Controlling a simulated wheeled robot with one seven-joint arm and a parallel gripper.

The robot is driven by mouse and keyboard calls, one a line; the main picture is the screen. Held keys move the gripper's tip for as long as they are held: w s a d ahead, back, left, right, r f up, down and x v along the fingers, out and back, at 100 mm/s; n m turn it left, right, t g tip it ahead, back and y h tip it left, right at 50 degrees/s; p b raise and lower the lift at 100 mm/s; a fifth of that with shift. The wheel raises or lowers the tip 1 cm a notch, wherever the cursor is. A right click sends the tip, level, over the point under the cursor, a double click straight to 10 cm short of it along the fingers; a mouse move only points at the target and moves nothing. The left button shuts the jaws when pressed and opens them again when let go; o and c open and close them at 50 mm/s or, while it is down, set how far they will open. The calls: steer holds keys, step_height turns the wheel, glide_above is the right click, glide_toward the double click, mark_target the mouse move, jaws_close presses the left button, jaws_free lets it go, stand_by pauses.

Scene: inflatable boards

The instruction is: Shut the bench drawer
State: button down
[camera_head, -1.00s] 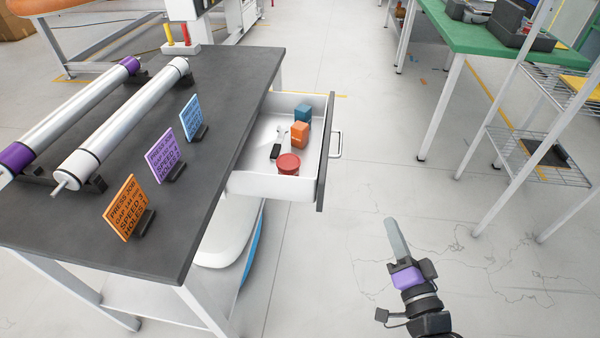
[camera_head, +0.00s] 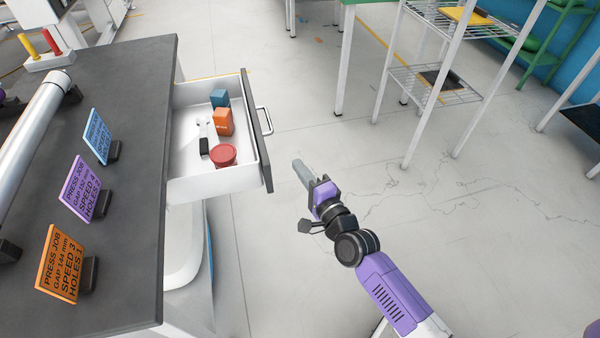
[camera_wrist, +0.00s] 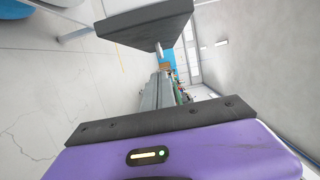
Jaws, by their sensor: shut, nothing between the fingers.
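The bench drawer (camera_head: 232,180) is white with a dark front panel (camera_head: 257,132) and a metal handle (camera_head: 265,120). In the head view it stands pulled out from the right side of the dark-topped bench (camera_head: 130,200). Inside lie a blue box (camera_head: 219,98), an orange box (camera_head: 223,123), a red-lidded tub (camera_head: 223,155) and a small white and black tool (camera_head: 204,138). My gripper (camera_head: 302,174) is to the right of the drawer front, apart from it, and looks shut and empty. The wrist view shows the gripper's purple body (camera_wrist: 180,155), not clearly the drawer.
A wire shelf rack (camera_head: 433,85) stands at the right. The floor (camera_head: 310,100) between drawer and rack is clear.

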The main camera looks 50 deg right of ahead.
mark_target(232, 160)
steer(key=w+a+p, duration=0.1)
steer(key=w+p, duration=0.1)
steer(key=w, duration=0.6)
steer(key=shift+p, duration=0.35)
steer(key=shift+a, duration=0.1)
steer(key=w+a+p, duration=0.2)
steer(key=a, duration=0.1)
steer(key=w+a+p, duration=0.2)
steer(key=a, duration=0.1)
steer(key=w+a+p, duration=0.2)
steer(key=shift+a+r, duration=0.25)
steer(key=shift+a, duration=0.15)
steer(key=w+a, duration=0.2)
steer(key=a, duration=0.1)
steer(key=w+a+b, duration=0.1)
steer(key=w+a, duration=0.2)
steer(key=a, duration=0.1)
steer(key=w+a, duration=0.2)
steer(key=a, duration=0.2)
steer(key=shift+w+a+f, duration=0.1)
steer(key=shift+w+f, duration=0.2)
steer(key=shift+w+a+r+b, duration=0.1)
steer(key=shift+w+a+b, duration=0.1)
steer(key=shift+a+b, duration=0.1)
